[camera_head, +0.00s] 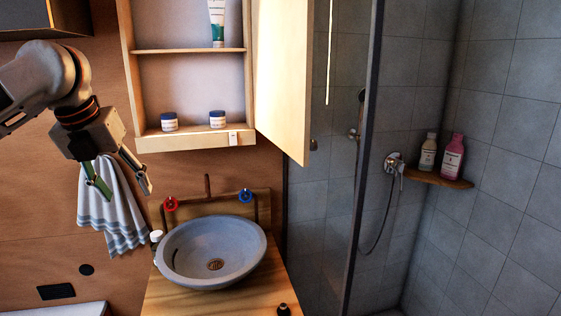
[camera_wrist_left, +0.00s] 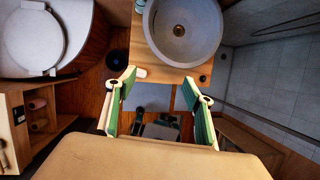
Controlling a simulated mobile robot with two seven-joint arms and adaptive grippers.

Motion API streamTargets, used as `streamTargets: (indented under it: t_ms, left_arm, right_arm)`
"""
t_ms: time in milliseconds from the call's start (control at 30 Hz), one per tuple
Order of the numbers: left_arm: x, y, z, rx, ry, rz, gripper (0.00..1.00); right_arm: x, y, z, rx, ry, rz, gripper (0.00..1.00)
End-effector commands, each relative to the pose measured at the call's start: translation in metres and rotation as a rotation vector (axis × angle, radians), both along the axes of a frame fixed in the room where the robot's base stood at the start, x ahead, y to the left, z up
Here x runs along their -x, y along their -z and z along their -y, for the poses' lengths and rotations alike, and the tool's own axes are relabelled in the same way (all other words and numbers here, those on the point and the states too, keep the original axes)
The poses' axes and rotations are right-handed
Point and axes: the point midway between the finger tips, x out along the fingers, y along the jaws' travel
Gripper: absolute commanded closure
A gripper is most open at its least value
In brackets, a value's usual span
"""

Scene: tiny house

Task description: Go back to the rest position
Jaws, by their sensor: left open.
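My left gripper (camera_head: 122,183) hangs from the arm at the left of the head view, in front of a striped towel on the wall. Its two fingers are apart and nothing is between them. In the left wrist view the open fingers (camera_wrist_left: 160,106) with green pads point down toward the floor, close to the vanity's edge. My right gripper is not in either view.
An open wall cabinet (camera_head: 190,143) holds two jars and a tube; its door (camera_head: 285,80) stands open to the right. A grey basin (camera_head: 211,252) sits on a wooden counter (camera_head: 190,303). A glass shower edge (camera_head: 362,160) stands right. A toilet (camera_wrist_left: 35,38) shows left in the wrist view.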

Motion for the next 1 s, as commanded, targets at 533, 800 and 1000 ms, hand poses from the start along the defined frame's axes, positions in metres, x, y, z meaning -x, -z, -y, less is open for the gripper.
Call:
streamTargets:
  t_ms: [533,800,1000]
  left_arm:
    - [-0.033,0.207,0.144,0.492,-0.436,-0.080,0.47]
    - [-0.019,0.297,0.199,0.789,-0.723,-0.156,0.47]
    - [0.002,0.356,0.222,1.002,-0.963,-0.214,0.47]
  right_arm:
    - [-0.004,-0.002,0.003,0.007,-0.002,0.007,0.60]
    - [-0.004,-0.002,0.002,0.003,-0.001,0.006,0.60]
    - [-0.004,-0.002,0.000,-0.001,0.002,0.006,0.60]
